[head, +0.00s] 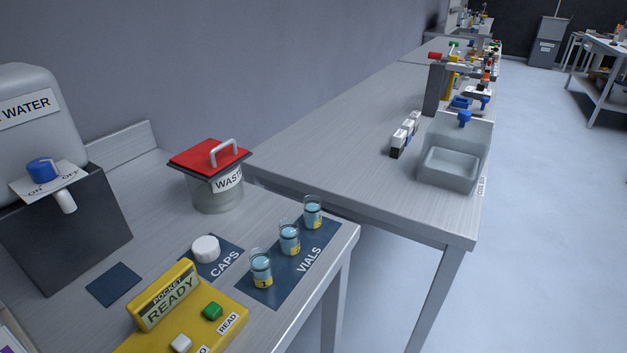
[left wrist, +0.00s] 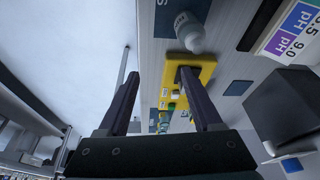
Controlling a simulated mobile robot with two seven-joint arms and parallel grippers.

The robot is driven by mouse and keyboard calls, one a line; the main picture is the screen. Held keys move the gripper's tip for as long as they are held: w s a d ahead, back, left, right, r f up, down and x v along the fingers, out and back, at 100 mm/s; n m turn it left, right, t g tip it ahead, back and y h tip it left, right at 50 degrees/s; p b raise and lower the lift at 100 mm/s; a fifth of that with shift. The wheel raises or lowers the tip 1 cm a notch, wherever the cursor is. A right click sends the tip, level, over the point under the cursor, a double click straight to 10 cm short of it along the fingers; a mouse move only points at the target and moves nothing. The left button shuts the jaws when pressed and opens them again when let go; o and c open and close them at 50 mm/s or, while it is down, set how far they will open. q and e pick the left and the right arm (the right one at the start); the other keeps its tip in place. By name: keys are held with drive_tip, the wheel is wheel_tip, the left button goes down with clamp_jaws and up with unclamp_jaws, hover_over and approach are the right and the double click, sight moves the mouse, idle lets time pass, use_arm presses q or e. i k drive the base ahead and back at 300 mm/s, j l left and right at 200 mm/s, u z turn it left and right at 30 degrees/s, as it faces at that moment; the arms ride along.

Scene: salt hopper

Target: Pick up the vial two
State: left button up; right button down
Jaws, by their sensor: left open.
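Three glass vials with pale blue liquid and yellow labels stand upright in a row on the dark blue VIALS mat (head: 264,293) in the head view. They are the near vial (head: 261,268), the middle vial (head: 289,238) and the far vial (head: 313,212). The label numbers are too small to read surely; the middle one is vial two by position. My left gripper (left wrist: 160,74) shows only in the left wrist view, open, with nothing held between its fingers. The yellow pocket meter (left wrist: 203,68) lies beyond its fingers. I cannot make out the vials clearly there. My right gripper is not in view.
A white cap (head: 206,248) sits on the CAPS mat left of the vials. A red-lidded waste bin (head: 216,182) stands behind. The yellow meter (head: 183,313) is in front, a water dispenser (head: 60,200) at left. The table edge runs close right of the vials.

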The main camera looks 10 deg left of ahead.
sight(289, 229)
drive_tip(key=i+l+u, duration=0.15)
drive_tip(key=u, duration=0.35)
drive_tip(key=i+l+u, duration=0.25)
drive_tip(key=u, duration=0.25)
drive_tip(key=i+l+u, duration=0.15)
drive_tip(key=l+u, duration=0.35)
drive_tip(key=i+l+u, duration=0.1)
drive_tip(key=l+u, duration=0.15)
drive_tip(key=u, duration=0.25)
drive_tip(key=l+u, duration=0.35)
drive_tip(key=u, duration=0.15)
drive_tip(key=k+l+u, duration=0.1)
drive_tip(key=l+u, duration=0.4)
drive_tip(key=k+l+u, duration=0.1)
drive_tip(key=l+u, duration=0.15)
drive_tip(key=u, duration=0.25)
